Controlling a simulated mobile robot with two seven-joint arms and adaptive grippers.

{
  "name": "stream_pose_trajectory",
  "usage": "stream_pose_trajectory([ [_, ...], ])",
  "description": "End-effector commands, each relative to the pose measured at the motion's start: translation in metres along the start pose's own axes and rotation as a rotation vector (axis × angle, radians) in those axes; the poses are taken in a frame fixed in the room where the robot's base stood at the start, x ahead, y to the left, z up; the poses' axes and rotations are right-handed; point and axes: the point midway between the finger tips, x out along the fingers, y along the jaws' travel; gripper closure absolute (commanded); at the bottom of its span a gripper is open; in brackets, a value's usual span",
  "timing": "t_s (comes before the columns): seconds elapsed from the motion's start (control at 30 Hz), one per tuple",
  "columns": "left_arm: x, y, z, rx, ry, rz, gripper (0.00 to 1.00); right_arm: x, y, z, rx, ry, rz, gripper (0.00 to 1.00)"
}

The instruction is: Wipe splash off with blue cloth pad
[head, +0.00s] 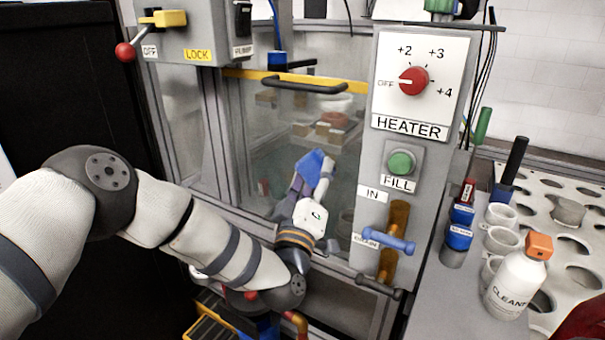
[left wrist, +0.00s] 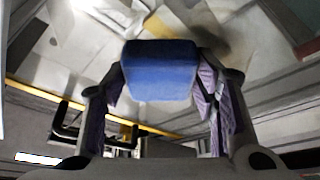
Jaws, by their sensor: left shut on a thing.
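The blue cloth pad (head: 311,162) is in front of the clear window (head: 345,170) of the machine's door in the head view. My left gripper (head: 312,178) is shut on it, its fingers pointing up toward the window. In the left wrist view the pad (left wrist: 160,72) sits between both fingers, with purple finger linings at its sides. I cannot tell whether the pad touches the window. A dim brownish smudge (left wrist: 228,42) shows beside the pad in the left wrist view; I cannot tell if it is the splash. No clear splash shows in the head view. My right gripper is not in view.
A yellow bar with a black handle (head: 305,85) crosses the door above the pad. The heater panel (head: 418,85) stands to the right, with a blue-handled valve (head: 385,240) below it. A cleaner bottle (head: 515,282) and white cups (head: 500,240) stand on the right.

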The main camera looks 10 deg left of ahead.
Motion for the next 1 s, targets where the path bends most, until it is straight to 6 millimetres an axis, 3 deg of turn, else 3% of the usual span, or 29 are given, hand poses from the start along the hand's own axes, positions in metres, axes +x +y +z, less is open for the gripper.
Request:
stream_pose_trajectory([
  [0.6,-0.015,0.038,0.034,-0.003,-0.004,0.005,0.87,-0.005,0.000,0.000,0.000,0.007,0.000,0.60],
  [0.83,-0.015,0.038,0.034,-0.002,-0.005,0.005,0.87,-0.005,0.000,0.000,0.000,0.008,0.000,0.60],
  [1.0,-0.031,0.043,0.022,-0.002,-0.002,0.008,0.87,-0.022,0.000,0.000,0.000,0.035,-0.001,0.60],
])
